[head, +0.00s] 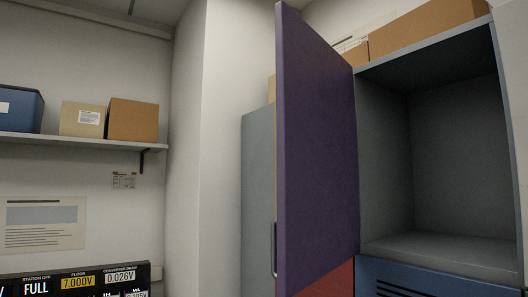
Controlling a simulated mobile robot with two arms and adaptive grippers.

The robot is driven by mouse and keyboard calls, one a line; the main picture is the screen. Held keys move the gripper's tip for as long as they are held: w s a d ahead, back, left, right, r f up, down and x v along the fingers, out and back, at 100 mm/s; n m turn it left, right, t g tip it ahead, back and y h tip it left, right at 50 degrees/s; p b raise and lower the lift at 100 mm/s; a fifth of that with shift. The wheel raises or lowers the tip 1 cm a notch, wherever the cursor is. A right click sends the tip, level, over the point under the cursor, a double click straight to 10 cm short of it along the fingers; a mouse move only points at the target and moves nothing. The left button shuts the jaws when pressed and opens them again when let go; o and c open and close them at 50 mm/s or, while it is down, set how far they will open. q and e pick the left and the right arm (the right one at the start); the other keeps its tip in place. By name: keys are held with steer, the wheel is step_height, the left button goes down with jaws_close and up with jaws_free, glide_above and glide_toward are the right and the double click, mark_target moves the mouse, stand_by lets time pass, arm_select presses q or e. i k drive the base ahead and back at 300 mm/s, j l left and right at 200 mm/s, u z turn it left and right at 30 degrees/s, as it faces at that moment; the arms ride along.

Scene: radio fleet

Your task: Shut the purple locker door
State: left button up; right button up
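The purple locker door (318,150) stands wide open in the middle of the head view, swung out toward me from the left side of its compartment. A grey handle (274,248) shows low along its left edge. The open locker compartment (455,160) to its right is grey inside and looks empty. Neither of my grippers is in view.
A red door (333,284) and a blue vented door (425,280) lie below. Cardboard boxes (425,25) sit on top of the locker. At left, a wall shelf (75,142) holds boxes, above a display panel (75,279).

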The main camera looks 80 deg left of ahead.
mark_target(316, 229)
steer(key=k+j+u, duration=0.15)
steer(key=j+u, duration=0.2)
steer(key=j, duration=0.7)
steer(key=j+u, duration=0.4)
steer(key=j, duration=0.65)
